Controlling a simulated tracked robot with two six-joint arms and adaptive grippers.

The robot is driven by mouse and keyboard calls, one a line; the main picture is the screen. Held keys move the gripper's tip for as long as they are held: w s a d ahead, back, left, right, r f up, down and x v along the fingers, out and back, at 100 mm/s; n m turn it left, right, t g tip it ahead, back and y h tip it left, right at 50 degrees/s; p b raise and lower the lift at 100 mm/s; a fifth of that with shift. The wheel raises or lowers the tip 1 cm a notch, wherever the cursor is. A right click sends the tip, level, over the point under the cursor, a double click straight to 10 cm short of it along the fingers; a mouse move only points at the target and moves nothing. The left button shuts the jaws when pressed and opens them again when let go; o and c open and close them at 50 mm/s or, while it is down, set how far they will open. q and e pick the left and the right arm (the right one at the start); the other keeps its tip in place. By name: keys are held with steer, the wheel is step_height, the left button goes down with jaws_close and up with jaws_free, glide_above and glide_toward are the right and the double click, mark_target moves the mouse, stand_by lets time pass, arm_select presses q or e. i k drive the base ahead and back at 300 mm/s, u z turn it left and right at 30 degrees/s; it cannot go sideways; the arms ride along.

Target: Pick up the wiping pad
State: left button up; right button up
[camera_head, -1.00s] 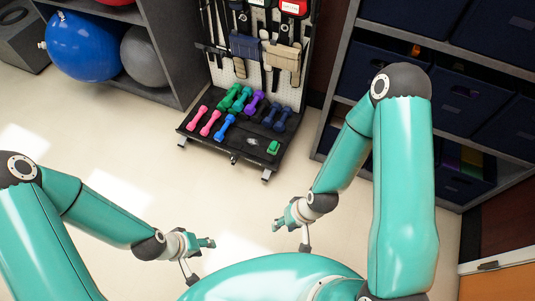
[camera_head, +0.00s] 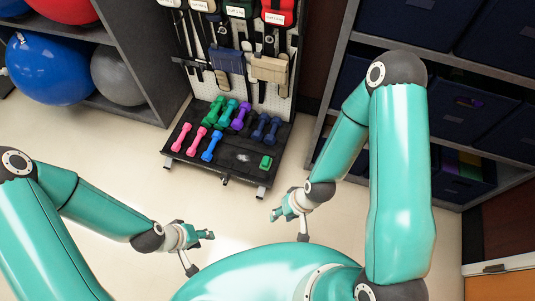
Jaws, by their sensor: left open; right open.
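A small green block (camera_head: 266,163) lies at the front right of the black base of a wheeled rack; it may be the wiping pad, but it is too small to tell. A small pale item (camera_head: 243,157) lies just left of it, also unclear. My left gripper (camera_head: 206,236) is open and empty, low in front of the rack. My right gripper (camera_head: 277,213) is open and empty, nearer the rack and below the green block in the picture. Both grippers are apart from everything on the rack.
Several dumbbells (camera_head: 212,147) lie on the rack's base (camera_head: 225,168), under a pegboard with hanging straps and cuffs. A grey shelf with a blue ball (camera_head: 45,67) stands left. A shelf of dark bins (camera_head: 462,105) stands right. Pale floor (camera_head: 105,165) is clear between.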

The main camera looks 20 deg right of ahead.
mark_target(266, 163)
steer(key=u, duration=0.05)
steer(key=i, duration=0.85)
steer(key=u, duration=0.05)
